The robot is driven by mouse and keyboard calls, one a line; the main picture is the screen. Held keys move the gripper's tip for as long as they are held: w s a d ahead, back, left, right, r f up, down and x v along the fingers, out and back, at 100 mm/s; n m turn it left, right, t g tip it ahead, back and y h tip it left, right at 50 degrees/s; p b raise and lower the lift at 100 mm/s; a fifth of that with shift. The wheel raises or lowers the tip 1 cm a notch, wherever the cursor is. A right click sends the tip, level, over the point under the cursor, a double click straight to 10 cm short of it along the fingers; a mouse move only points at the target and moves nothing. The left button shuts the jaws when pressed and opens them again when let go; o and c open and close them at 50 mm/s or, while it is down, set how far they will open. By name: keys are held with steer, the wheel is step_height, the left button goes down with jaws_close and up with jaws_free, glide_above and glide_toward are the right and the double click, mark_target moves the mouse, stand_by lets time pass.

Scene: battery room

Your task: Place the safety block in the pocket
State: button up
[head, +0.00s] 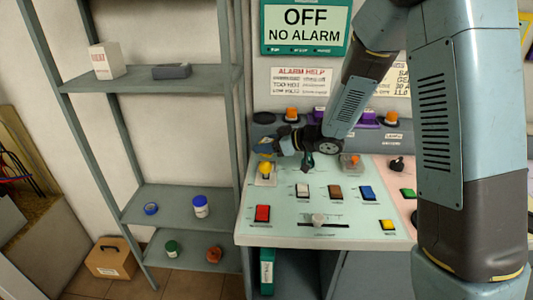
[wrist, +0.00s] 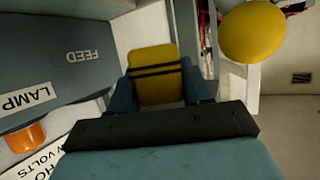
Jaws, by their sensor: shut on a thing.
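The safety block (wrist: 154,88) is yellow with dark bands and sits between the two blue fingers of my gripper (wrist: 160,92) in the wrist view. My gripper is shut on it. In the head view my gripper (head: 266,148) is above the back left of the control panel, near a yellow ball knob (head: 265,168); the block is small and mostly hidden there. That knob shows large at the upper right in the wrist view (wrist: 252,32), apart from the block. I cannot make out a pocket for certain in either view.
The panel (head: 290,228) carries several coloured switches, a slider knob (head: 319,219) and a dark green handle (head: 308,160). Orange lamps (head: 292,113) line its back ledge. A grey shelf unit (head: 150,80) at left holds a white box (head: 106,61), a dark grey block (head: 172,71) and jars.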

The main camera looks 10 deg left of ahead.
steer(key=shift+w+f, duration=0.1)
steer(key=shift+f, duration=1.5)
steer(key=shift+f, duration=0.25)
